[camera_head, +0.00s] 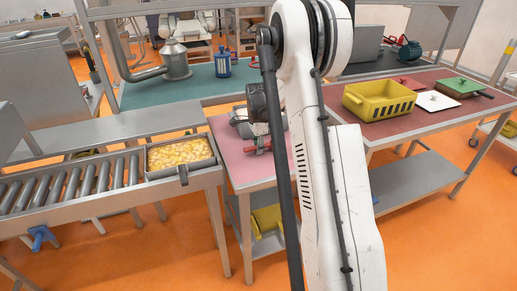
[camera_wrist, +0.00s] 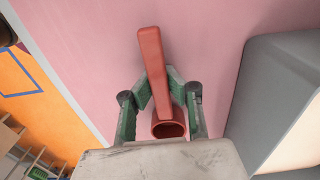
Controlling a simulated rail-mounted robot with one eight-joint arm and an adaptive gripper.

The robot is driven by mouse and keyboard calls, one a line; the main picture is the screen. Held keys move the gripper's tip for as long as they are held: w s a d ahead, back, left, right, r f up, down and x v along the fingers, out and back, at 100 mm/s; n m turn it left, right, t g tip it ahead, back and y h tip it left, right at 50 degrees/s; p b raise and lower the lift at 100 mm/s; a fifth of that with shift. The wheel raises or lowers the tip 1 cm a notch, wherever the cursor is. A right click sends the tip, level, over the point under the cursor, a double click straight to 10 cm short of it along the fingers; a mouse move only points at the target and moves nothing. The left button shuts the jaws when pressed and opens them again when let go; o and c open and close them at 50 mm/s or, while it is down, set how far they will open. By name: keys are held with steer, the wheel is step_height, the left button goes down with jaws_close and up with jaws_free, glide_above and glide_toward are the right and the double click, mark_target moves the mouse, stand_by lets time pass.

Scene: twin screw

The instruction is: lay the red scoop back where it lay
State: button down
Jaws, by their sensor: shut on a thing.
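In the wrist view the red scoop (camera_wrist: 152,62) is between the green fingers of my gripper (camera_wrist: 160,92), which is shut on it. Its long handle points away toward the top of the picture, and its round hollow end (camera_wrist: 169,123) is close to my wrist. The pink table top (camera_wrist: 206,30) lies behind it; I cannot tell whether the scoop touches it.
A grey box-shaped thing (camera_wrist: 272,88) stands right of the scoop in the wrist view. In the head view, a metal tray of yellow pieces (camera_head: 180,155) sits on the roller conveyor (camera_head: 75,182) at left. A yellow crate (camera_head: 379,100) and boards stand on the right table.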

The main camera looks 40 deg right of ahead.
steer(key=shift+f+b, duration=0.25)
steer(key=shift+b, duration=0.15)
steer(key=shift+s+a+f+b, duration=0.1)
steer(key=shift+s+f+b, duration=0.1)
steer(key=shift+f+b, duration=0.1)
steer(key=c, duration=1.8)
jaws_free()
steer(key=shift+w+f, duration=0.15)
steer(key=shift+c, duration=0.2)
